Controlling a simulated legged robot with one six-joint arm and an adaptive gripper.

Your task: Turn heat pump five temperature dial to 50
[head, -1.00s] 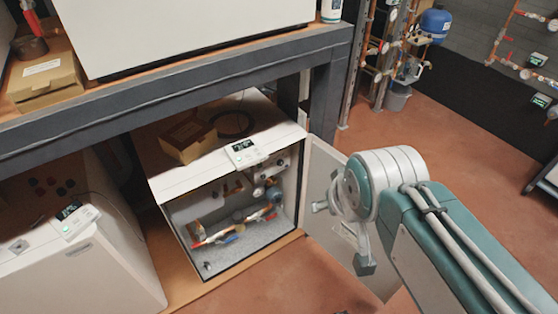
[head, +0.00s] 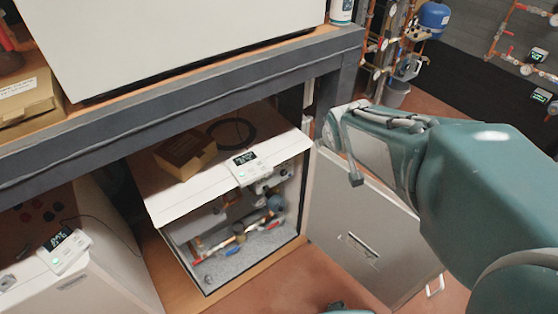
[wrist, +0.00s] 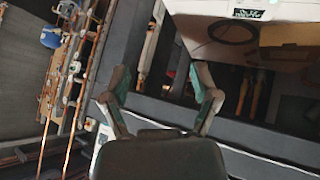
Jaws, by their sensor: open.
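A white heat pump under the bench has a small white control panel with a lit display (head: 247,168) on its top front edge. A second lit panel (head: 62,250) sits on the white unit at lower left. I cannot tell which is heat pump five, read the displays clearly, or make out a dial. My gripper (wrist: 161,75) is open and empty in the wrist view, its two fingers apart, with the bench frame behind it. In the wrist view a dark display (wrist: 248,14) shows at upper right, upside down. The fingers are not clear in the head view.
The heat pump's front door (head: 365,240) stands open to the right, with pipes and valves inside. A cardboard box (head: 185,155) and black cable coil (head: 232,132) lie on its top. The dark bench beam (head: 190,105) runs above.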

